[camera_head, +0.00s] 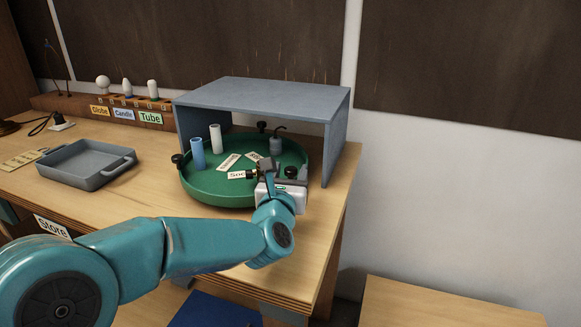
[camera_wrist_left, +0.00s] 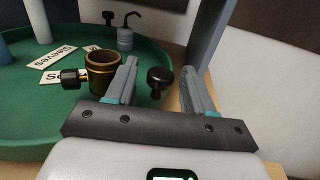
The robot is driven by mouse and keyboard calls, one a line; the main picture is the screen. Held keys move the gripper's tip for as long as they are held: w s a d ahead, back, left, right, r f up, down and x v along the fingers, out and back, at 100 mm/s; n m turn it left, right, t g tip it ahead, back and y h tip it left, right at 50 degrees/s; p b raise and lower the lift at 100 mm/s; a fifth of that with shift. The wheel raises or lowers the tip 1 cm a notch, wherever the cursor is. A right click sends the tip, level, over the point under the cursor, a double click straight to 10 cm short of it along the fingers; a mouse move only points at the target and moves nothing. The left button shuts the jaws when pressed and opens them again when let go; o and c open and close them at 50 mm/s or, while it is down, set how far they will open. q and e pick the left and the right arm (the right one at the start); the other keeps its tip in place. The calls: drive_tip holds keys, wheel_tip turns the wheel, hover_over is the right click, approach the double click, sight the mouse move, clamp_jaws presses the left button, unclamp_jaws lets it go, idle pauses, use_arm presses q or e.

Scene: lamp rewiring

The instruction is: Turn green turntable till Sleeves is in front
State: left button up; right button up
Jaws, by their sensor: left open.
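The green turntable (camera_head: 215,190) stands partly under a grey-blue hood, with black knobs around its rim. In the left wrist view, the Sleeves label (camera_wrist_left: 55,58) lies flat on the turntable (camera_wrist_left: 30,125), behind another label starting with S (camera_wrist_left: 62,77). In the head view a "Soc…" label (camera_head: 237,175) lies nearer the front, and the label behind it (camera_head: 228,162) is too small to read. My left gripper (camera_head: 284,170) is open at the turntable's right side. In the wrist view, a black rim knob (camera_wrist_left: 160,80) shows between its fingers, apparently untouched. My right gripper is out of view.
The hood (camera_head: 265,92) has a side wall close right of my gripper. On the turntable are a blue cylinder (camera_head: 198,154), a white cylinder (camera_head: 216,139), a bottle (camera_wrist_left: 125,38) and a brown cup (camera_wrist_left: 103,72). A grey tray (camera_head: 85,163) stands left.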

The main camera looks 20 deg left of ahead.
use_arm(q)
drive_tip(key=shift+w+a, duration=0.1)
drive_tip(key=shift+w, duration=0.6)
